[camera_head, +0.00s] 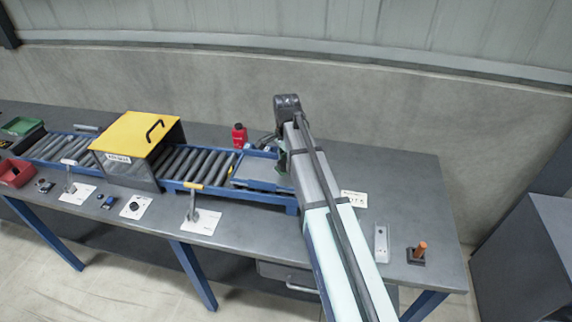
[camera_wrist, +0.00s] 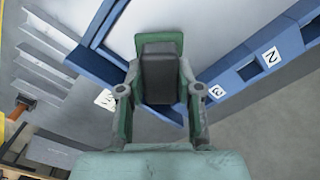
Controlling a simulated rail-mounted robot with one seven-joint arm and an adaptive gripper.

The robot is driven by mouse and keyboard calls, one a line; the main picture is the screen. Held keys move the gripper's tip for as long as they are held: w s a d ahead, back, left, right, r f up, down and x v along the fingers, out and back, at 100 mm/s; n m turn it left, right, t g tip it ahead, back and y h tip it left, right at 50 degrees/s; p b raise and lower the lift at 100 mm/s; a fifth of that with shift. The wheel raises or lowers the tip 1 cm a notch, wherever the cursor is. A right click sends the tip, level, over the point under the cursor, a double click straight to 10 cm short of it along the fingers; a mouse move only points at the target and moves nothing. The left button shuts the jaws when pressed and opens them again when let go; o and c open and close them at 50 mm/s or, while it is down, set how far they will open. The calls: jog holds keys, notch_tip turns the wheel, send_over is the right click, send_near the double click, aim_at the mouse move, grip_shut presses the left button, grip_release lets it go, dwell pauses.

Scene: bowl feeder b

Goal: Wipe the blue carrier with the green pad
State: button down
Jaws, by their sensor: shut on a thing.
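The blue carrier (camera_head: 258,173) is a flat tray with a grey top and blue rim at the right end of the roller line. In the wrist view, its pale grey surface (camera_wrist: 222,28) fills the upper middle, with blue edges. The green pad (camera_wrist: 172,39) has a dark block-shaped grip (camera_wrist: 158,72) on its back. My gripper (camera_wrist: 158,88) is shut on the pad, with a finger on each side of the grip. The pad is over the carrier; I cannot tell whether it touches. In the head view, my arm hides most of my gripper (camera_head: 283,158) and the carrier's right part.
A red bottle (camera_head: 239,136) stands behind the conveyor. A yellow-topped box (camera_head: 133,134) spans the rollers to the left. Blue rails with numbered labels (camera_wrist: 270,57) border the carrier. The table's back right is clear.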

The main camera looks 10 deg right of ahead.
jog(key=shift+r+p, duration=1.05)
jog(key=shift+r, duration=1.45)
